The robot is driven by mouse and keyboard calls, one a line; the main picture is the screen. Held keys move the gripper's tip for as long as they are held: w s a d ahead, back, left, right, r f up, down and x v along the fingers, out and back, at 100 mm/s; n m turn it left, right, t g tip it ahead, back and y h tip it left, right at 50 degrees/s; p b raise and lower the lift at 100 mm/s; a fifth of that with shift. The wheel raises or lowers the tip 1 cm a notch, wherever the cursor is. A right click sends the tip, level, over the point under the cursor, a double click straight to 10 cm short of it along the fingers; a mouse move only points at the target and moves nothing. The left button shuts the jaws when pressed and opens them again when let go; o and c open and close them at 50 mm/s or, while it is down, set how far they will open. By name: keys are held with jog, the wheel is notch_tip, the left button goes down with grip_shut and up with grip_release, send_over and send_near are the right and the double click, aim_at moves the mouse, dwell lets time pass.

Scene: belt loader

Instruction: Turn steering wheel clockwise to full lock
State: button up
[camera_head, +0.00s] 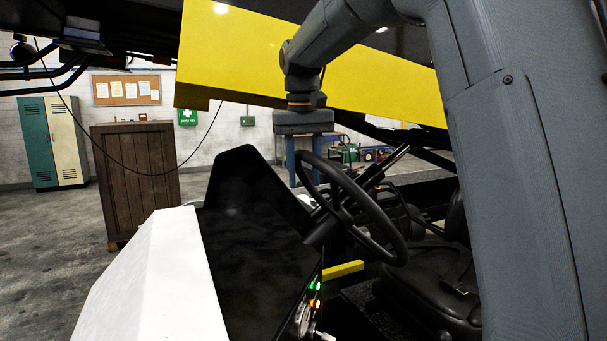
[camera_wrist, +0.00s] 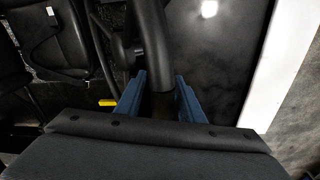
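The black steering wheel (camera_head: 369,203) stands tilted in the middle of the head view, above the dark seat. My gripper (camera_head: 305,168) points down at the upper left part of its rim, with its two blue fingers apart. In the wrist view, the rim (camera_wrist: 154,38) runs up from between the fingers of my gripper (camera_wrist: 158,86), with a gap visible on each side. The fingers are open and do not appear to squeeze the rim. How deep the rim sits between them is unclear.
A black dashboard cowl (camera_head: 250,200) and white body panel (camera_head: 150,265) lie left of the wheel. A yellow panel (camera_head: 250,60) crosses overhead. The seat (camera_head: 430,295) is at lower right. A yellow lever (camera_head: 343,270) sits below the wheel. A wooden crate (camera_head: 140,180) stands behind.

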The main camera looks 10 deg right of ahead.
jog(key=shift+r, duration=0.1)
jog(key=r, duration=0.2)
jog(key=r+b, duration=0.1)
jog(key=r, duration=0.2)
jog(key=r+b, duration=0.1)
jog(key=r, duration=0.1)
jog(key=shift+s+a+r, duration=0.2)
jog(key=shift+s+r, duration=0.1)
jog(key=shift+s, duration=0.1)
jog(key=shift+w, duration=0.1)
